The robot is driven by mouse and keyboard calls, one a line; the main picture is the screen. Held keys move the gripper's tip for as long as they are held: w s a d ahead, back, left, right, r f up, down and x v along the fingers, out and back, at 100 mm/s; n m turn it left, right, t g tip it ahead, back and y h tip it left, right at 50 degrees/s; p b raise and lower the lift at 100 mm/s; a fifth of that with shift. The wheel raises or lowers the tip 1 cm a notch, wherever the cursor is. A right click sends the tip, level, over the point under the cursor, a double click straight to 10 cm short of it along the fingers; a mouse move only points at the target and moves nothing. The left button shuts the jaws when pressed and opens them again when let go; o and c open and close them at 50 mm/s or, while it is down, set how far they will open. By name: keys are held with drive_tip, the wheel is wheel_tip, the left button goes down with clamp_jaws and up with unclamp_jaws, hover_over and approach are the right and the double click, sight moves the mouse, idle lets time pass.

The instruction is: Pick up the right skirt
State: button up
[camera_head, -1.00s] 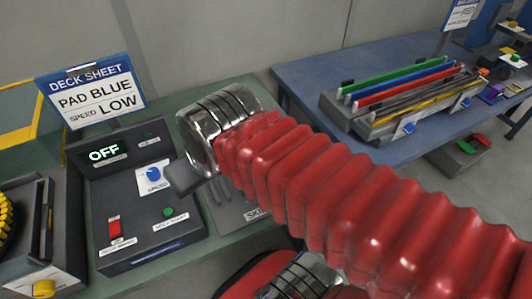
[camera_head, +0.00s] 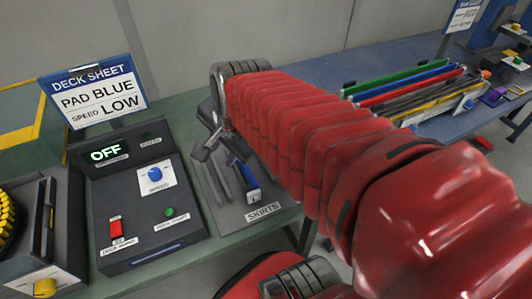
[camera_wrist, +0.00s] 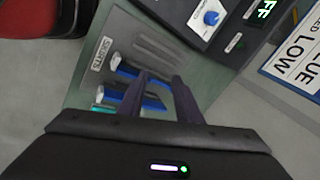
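The skirts tray (camera_head: 236,212) lies on the green bench and carries a SKIRTS label. Blue-and-grey skirts lie on its right side. One blue skirt (camera_head: 251,192) shows its front end; its rear is hidden by my gripper and arm. In the wrist view two blue skirts (camera_wrist: 128,70) lie side by side, the second (camera_wrist: 152,102) partly behind a finger. A teal strip (camera_wrist: 104,108) shows beyond them, mostly hidden. My gripper (camera_wrist: 160,80) is open, with its two fingers apart over the tray. It also shows in the head view (camera_head: 218,148). I see nothing held.
A control panel (camera_head: 135,222) with knob, switch and OFF display stands close left of the tray. A deck sheet sign (camera_head: 95,92) reads PAD BLUE, SPEED LOW. A blue table (camera_head: 312,80) at the back right holds a rack of coloured strips (camera_head: 410,82).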

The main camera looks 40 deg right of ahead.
drive_tip(key=d+f+m, duration=0.2)
drive_tip(key=d+m, duration=0.6)
drive_tip(key=m, duration=0.3)
drive_tip(key=d+f+m, duration=0.3)
drive_tip(key=d+m, duration=0.6)
drive_tip(key=m, duration=0.3)
drive_tip(key=shift+g+h, duration=0.3)
drive_tip(key=shift+g, duration=0.1)
drive_tip(key=shift+w+d+f, duration=0.1)
drive_tip(key=shift+f, duration=0.05)
drive_tip(key=shift+x, duration=4.2)
drive_tip(key=shift+w+f, duration=0.1)
drive_tip(key=shift+x, duration=2.45)
drive_tip(key=shift+w, duration=0.1)
clamp_jaws()
